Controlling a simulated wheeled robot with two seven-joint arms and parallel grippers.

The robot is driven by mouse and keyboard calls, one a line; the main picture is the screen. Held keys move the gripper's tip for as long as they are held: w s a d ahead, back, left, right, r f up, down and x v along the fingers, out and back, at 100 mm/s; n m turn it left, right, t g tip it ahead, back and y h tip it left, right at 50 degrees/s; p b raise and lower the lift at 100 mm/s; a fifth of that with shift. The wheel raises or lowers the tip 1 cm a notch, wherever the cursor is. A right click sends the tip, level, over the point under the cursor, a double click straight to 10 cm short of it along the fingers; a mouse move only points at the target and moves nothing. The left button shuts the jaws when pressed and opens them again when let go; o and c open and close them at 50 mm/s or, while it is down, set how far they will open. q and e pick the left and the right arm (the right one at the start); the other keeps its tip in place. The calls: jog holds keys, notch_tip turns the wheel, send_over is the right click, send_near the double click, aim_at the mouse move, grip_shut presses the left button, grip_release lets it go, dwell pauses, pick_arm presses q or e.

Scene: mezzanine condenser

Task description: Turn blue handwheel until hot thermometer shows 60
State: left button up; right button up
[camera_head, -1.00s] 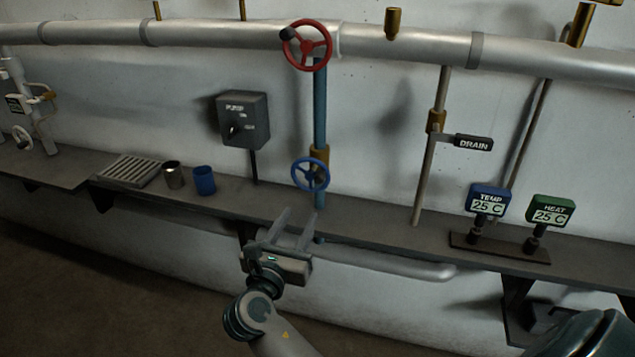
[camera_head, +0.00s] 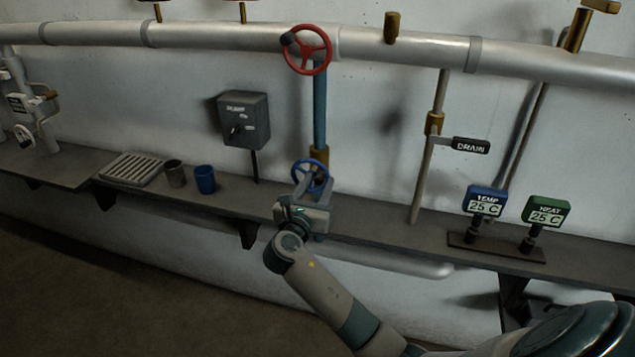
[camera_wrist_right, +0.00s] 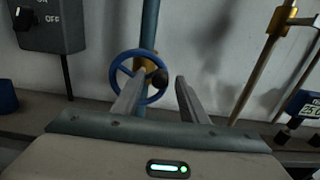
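The blue handwheel (camera_head: 310,175) is on the lower part of the blue vertical pipe, above the shelf. In the right wrist view the blue handwheel (camera_wrist_right: 122,62) shows its dark knob at the right of the rim. My right gripper (camera_head: 311,185) is in front of the wheel and partly covers its lower part. In the wrist view my right gripper (camera_wrist_right: 158,85) has its fingers apart with nothing clearly held between them. The blue TEMP display (camera_head: 485,203) and the green HEAT display (camera_head: 546,212) both read 25 C. My left gripper is not in view.
A red handwheel (camera_head: 307,50) is higher on the same pipe. A grey pump switch box (camera_head: 244,120) is left of it. A DRAIN lever (camera_head: 471,146) sticks out at right. A blue cup (camera_head: 205,180), metal cup (camera_head: 175,173) and slatted tray (camera_head: 132,169) stand on the shelf.

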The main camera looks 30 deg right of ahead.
jog(key=shift+w+d, duration=0.1)
jog(key=shift+d, duration=0.05)
grip_shut()
jog(key=shift+d+f+m, duration=0.1)
jog(key=shift+f+m, duration=0.15)
jog(key=shift+m, duration=0.5)
jog(key=shift+f+m, duration=0.25)
jog(key=shift+m, duration=0.5)
grip_release()
